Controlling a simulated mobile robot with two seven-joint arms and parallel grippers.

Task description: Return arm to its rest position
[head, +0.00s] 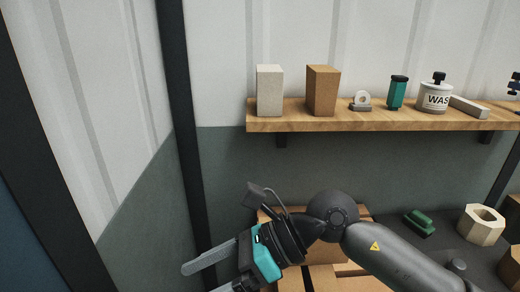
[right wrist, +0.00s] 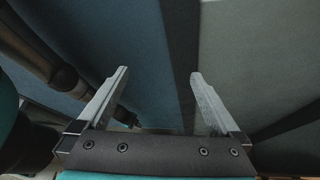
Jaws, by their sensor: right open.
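My right arm comes in from the lower right of the head view and reaches across to the left. My left gripper is in neither view.
A wooden shelf (head: 380,122) holds a white block (head: 270,91), a brown brick (head: 323,91), a teal container (head: 397,93) and a white pot (head: 435,97). A dark post (head: 190,150) stands near the gripper. Cardboard boxes, a green object (head: 418,222) and a hexagonal piece (head: 481,225) are lower down.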

